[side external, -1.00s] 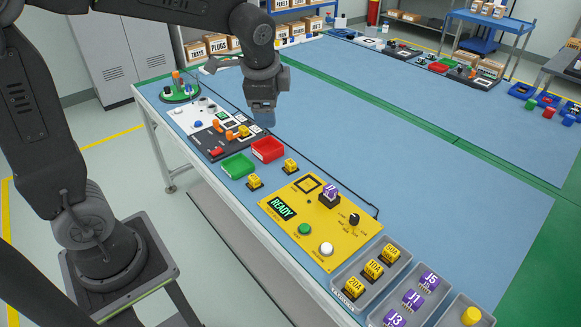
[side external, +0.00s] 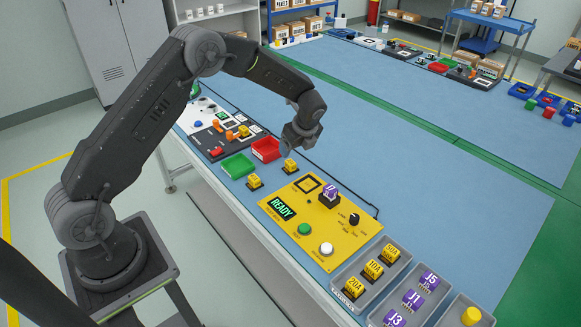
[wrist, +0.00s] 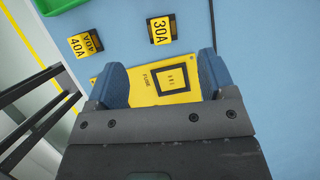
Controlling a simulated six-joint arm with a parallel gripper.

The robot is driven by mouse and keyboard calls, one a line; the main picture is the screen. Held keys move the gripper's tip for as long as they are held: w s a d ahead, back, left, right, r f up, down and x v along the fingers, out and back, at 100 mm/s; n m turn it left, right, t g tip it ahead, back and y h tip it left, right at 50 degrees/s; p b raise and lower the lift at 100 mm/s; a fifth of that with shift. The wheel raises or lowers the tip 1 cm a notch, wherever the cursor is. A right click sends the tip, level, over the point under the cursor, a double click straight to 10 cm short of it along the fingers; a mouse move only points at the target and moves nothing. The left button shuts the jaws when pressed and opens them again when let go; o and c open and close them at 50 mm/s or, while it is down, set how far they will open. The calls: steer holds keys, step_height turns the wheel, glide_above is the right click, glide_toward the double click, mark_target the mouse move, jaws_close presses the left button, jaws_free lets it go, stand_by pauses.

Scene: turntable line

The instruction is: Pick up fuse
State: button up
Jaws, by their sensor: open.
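Two yellow fuses stand loose on the blue table: one marked 30A (wrist: 160,30), also in the side external view (side external: 290,166), and one marked 40A (wrist: 86,43), nearer the table edge (side external: 254,182). My gripper (wrist: 164,78) is open with nothing between its blue fingertips. In the wrist view the fingers straddle the square fuse outline on the yellow test panel (wrist: 140,90), with the 30A fuse beyond the fingertips. In the side external view my gripper (side external: 292,146) appears above the 30A fuse, apart from it. More fuses (side external: 373,270) sit in a grey tray.
The yellow panel (side external: 288,227) reads READY and carries a purple block (side external: 330,193), a green button, a white button and a knob. A green bin (side external: 237,165) and a red bin (side external: 265,149) stand behind the loose fuses.

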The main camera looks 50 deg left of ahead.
mark_target(291, 162)
steer(key=x, duration=0.9)
steer(key=shift+d+f, duration=0.2)
steer(key=shift+f, duration=0.05)
steer(key=c, duration=1)
